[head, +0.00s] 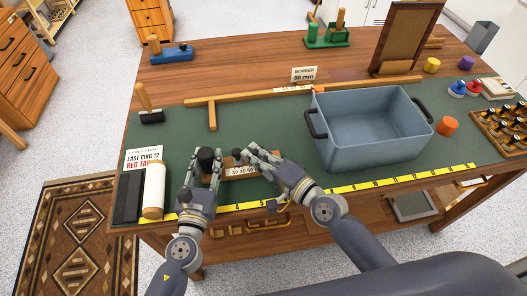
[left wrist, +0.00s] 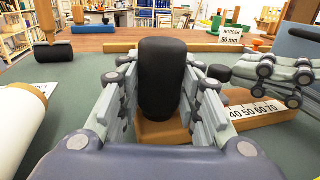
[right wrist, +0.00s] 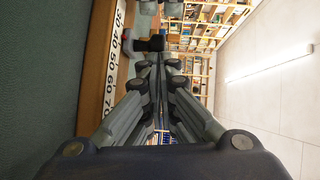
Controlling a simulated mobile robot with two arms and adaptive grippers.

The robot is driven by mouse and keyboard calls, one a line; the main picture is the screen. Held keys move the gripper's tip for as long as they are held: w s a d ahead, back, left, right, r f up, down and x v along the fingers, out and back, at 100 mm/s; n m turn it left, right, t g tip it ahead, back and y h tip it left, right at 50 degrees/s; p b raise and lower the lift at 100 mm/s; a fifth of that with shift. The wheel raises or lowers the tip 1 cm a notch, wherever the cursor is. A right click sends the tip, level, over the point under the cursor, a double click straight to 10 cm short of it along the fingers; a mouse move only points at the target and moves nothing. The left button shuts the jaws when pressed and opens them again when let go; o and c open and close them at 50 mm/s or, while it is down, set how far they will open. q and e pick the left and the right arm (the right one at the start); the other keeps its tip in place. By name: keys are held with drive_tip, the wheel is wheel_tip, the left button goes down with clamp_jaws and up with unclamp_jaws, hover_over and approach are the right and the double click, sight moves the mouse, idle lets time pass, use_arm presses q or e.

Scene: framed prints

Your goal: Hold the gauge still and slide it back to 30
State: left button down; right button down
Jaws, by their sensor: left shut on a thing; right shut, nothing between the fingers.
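The wooden gauge (head: 245,172) lies on the green mat, with a white scale strip (left wrist: 258,108) reading 40 to 70 in the left wrist view. A thick black upright handle (left wrist: 163,78) stands at its left end. My left gripper (head: 208,164) is shut around this handle. A smaller black knob (left wrist: 219,73) shows just right of the handle; in the right wrist view a black knob (right wrist: 152,43) is beside the low end of the scale. My right gripper (head: 254,156) is shut and empty, over the gauge's right part. The slider's exact reading is hidden.
A blue-grey bin (head: 368,128) stands right of my right gripper. A white roll (head: 154,190) and a black block (head: 129,197) lie to the left. A yellow ruler strip (head: 350,187) runs along the front edge. The mat behind the gauge is fairly clear.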

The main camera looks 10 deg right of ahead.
use_arm(q)
drive_tip(key=shift+d, duration=0.1)
use_arm(e)
drive_tip(key=shift+a, duration=0.6)
drive_tip(key=shift+d+r, duration=0.1)
drive_tip(key=shift+d, duration=0.05)
drive_tip(key=shift+d, duration=0.25)
drive_tip(key=d, duration=0.3)
drive_tip(key=shift+s+d+r, duration=0.1)
drive_tip(key=shift+s+r, duration=0.05)
drive_tip(key=shift+s, duration=0.15)
drive_tip(key=v, duration=1)
use_arm(q)
drive_tip(key=c, duration=1.1)
unclamp_jaws()
drive_tip(key=shift+o, duration=0.2)
